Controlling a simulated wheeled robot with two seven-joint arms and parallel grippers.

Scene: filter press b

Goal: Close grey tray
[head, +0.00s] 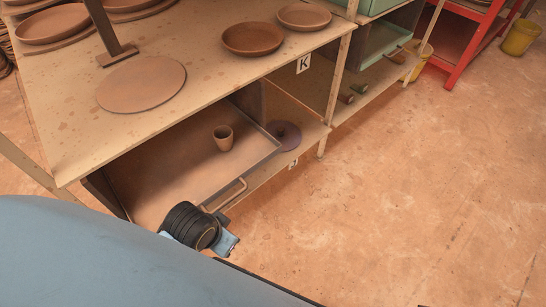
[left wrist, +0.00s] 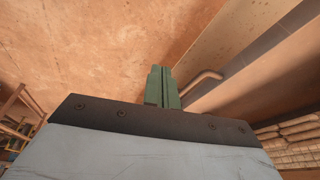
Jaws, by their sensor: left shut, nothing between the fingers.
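The grey tray (head: 182,180) sits pulled out on the lower level under the table top in the head view, with a bar handle (head: 230,195) on its front edge. A small brown cup (head: 223,137) stands in the tray. My left gripper (head: 222,218) is at the handle's near end, partly hidden by its own wrist. In the left wrist view its green fingers (left wrist: 163,84) are shut and empty, with the handle (left wrist: 204,78) just to their right. Whether they touch it I cannot tell. My right gripper is not in view.
The table top (head: 215,85) above the tray holds brown plates (head: 252,38) and a round disc (head: 141,83). A dark purple round object (head: 285,135) lies beside the tray. A red rack (head: 480,40) and yellow bucket (head: 520,38) stand at the back right. The floor to the right is clear.

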